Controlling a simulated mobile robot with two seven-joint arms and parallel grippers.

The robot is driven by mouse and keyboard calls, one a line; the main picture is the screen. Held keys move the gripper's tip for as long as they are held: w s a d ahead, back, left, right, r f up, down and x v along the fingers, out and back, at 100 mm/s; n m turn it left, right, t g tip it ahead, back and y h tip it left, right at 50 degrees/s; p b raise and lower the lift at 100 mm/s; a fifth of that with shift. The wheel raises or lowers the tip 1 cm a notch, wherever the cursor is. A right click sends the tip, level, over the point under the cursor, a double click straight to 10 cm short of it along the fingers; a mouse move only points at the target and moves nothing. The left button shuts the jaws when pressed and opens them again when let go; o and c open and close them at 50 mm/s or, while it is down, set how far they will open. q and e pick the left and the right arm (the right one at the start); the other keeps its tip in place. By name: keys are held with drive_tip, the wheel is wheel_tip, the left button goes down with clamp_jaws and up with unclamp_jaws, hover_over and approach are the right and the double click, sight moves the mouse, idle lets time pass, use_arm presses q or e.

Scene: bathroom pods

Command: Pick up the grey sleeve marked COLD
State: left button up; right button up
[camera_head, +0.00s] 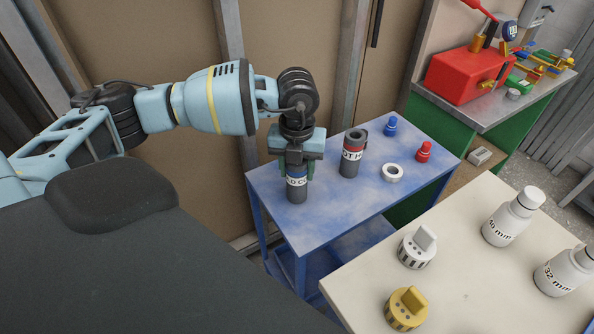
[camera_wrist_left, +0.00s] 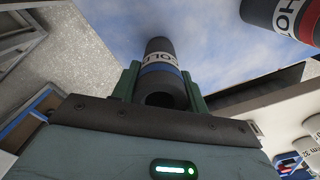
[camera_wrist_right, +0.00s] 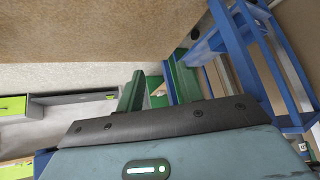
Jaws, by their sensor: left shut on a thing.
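The grey sleeve marked COLD (camera_head: 297,189) stands upright at the left end of the blue table, with a white label and a blue band. It also shows in the left wrist view (camera_wrist_left: 160,68), its hollow end towards the camera. My left gripper (camera_head: 296,168) comes down on it from above and is shut on it, one green finger on each side. Its base appears to be at the table top; I cannot tell if it touches. My right gripper (camera_wrist_right: 156,90) shows only in its own wrist view, its green fingers apart with nothing between them.
A grey sleeve marked HOT with a red band (camera_head: 352,154) stands to the right. A white ring (camera_head: 392,173), a blue cap (camera_head: 391,126) and a red cap (camera_head: 424,152) share the blue table (camera_head: 335,210). A cream table (camera_head: 470,265) with white bottles and knobs is in front.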

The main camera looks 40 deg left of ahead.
use_arm(q)
drive_tip(key=w+d+r+b, duration=0.1)
drive_tip(key=d+r, duration=0.1)
drive_tip(key=d, duration=0.6)
drive_tip(key=w+d+r+b, duration=0.1)
drive_tip(key=w+d+r, duration=0.1)
drive_tip(key=d, duration=0.5)
drive_tip(key=shift+d+r, duration=0.35)
drive_tip(key=shift+r, duration=0.05)
